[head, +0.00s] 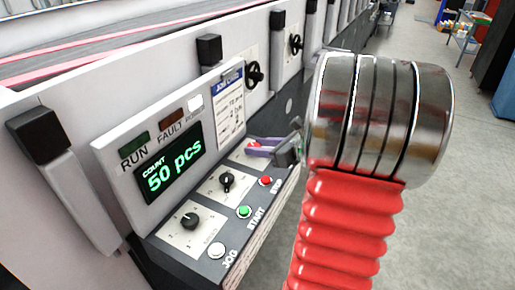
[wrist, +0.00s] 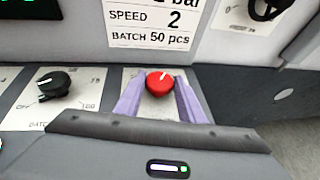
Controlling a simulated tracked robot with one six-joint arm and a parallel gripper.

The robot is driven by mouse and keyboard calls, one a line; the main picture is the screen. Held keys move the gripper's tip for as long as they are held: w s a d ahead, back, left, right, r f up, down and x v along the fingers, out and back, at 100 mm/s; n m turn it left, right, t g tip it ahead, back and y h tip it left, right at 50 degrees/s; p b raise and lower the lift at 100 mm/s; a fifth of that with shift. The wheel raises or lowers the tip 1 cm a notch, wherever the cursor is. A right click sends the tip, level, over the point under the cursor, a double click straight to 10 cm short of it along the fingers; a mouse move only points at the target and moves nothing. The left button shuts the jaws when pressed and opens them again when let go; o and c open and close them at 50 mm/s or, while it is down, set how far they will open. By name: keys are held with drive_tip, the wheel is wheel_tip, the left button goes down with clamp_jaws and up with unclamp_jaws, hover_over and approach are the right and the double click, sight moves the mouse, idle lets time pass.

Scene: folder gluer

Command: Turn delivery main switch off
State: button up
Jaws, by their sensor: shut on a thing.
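The main switch is a red rotary knob (wrist: 159,82) on a light plate of the sloped console, below the job card. Its white pointer mark leans up and slightly right in the wrist view. My gripper (wrist: 158,92) has purple fingers, one on each side of the knob, and is shut on it. In the head view, my gripper (head: 262,148) reaches in from the right at the console's far end, and only a bit of the red knob (head: 251,142) shows. The plate's lettering is hidden behind the gripper.
A black knob (wrist: 54,82) sits left of the switch. The head view shows a red stop button (head: 265,181), a green start button (head: 244,211) and a white jog button (head: 217,250). The display (head: 174,164) reads 50 pcs. A black handwheel (head: 254,75) stands behind. Open floor lies right.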

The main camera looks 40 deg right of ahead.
drive_tip(key=n+g+y, duration=0.1)
drive_tip(key=n+y, duration=0.1)
drive_tip(key=n+g+y, duration=0.1)
drive_tip(key=n+y, duration=0.1)
drive_tip(key=d+n+g+y, duration=0.1)
drive_tip(key=n+y, duration=0.1)
drive_tip(key=y, duration=0.1)
drive_tip(key=shift+w+f+n+g, duration=0.1)
drive_tip(key=shift+w+n+g, duration=0.15)
drive_tip(key=shift+n+g, duration=0.05)
drive_tip(key=n+g+y, duration=0.1)
drive_tip(key=n+g, duration=0.1)
drive_tip(key=n+g+y, duration=0.1)
drive_tip(key=n+g, duration=0.1)
drive_tip(key=shift+w+d+y, duration=0.15)
drive_tip(key=shift+w+y, duration=0.15)
drive_tip(key=shift+w+n+g+y, duration=0.15)
drive_tip(key=shift+n+g+y, duration=0.55)
drive_tip(key=shift+n+g, duration=0.9)
drive_tip(key=o, duration=0.8)
drive_tip(key=shift+o, duration=1.1)
drive_tip(key=shift+d, duration=0.1)
drive_tip(key=shift+w, duration=0.1)
drive_tip(key=shift+g, duration=0.3)
